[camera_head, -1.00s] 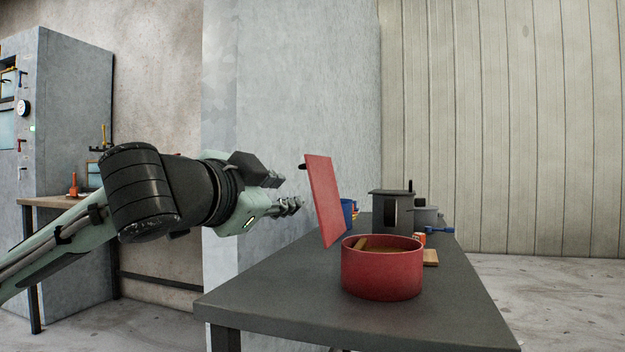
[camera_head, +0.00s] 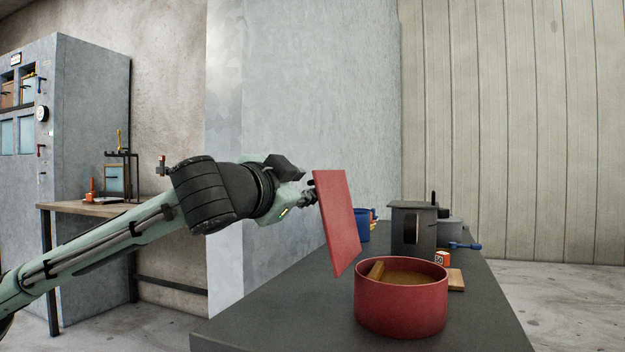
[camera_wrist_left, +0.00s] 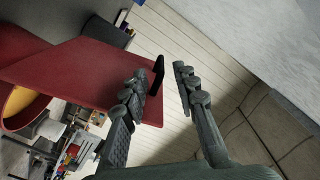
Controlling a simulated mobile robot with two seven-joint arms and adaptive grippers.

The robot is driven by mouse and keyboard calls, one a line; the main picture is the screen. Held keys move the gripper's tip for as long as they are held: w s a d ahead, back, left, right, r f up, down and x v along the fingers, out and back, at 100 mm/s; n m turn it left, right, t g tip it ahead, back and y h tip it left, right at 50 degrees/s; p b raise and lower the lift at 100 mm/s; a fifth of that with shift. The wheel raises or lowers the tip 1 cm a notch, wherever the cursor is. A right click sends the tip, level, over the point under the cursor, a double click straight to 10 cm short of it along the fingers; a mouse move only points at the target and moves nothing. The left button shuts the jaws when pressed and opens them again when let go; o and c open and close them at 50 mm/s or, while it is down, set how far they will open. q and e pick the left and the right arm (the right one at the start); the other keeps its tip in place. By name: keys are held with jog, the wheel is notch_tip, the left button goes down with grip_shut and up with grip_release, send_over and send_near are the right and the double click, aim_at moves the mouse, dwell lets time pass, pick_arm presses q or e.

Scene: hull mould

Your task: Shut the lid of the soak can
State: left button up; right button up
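The soak can (camera_head: 400,312) is a round red pot on the grey table, with brown contents and a wooden piece inside. Its flat red lid (camera_head: 337,222) stands steeply raised at the can's left side, so the can is open. In the left wrist view the lid (camera_wrist_left: 75,72) fills the left, with part of the can (camera_wrist_left: 18,108) beyond it. A black handle (camera_wrist_left: 157,75) juts from the lid's edge. My left gripper (camera_head: 306,192) is at the lid's upper left side. In the wrist view its fingers (camera_wrist_left: 160,80) are apart, with the handle showing between them; contact is unclear. My right gripper is not seen.
Behind the can on the table (camera_head: 285,318) are a dark box-like unit (camera_head: 412,230), a blue container (camera_head: 363,226), an orange-white block (camera_head: 441,258) and a wooden block (camera_head: 456,280). A grey wall panel (camera_head: 310,110) rises behind the lid. A grey cabinet (camera_head: 95,150) stands far left.

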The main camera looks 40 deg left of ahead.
pick_arm(q)
jog(key=shift+x, duration=2.1)
jog(key=shift+c, duration=0.3)
jog(key=c, duration=0.5)
jog(key=shift+r, duration=0.15)
grip_shut()
jog(key=shift+a, duration=0.1)
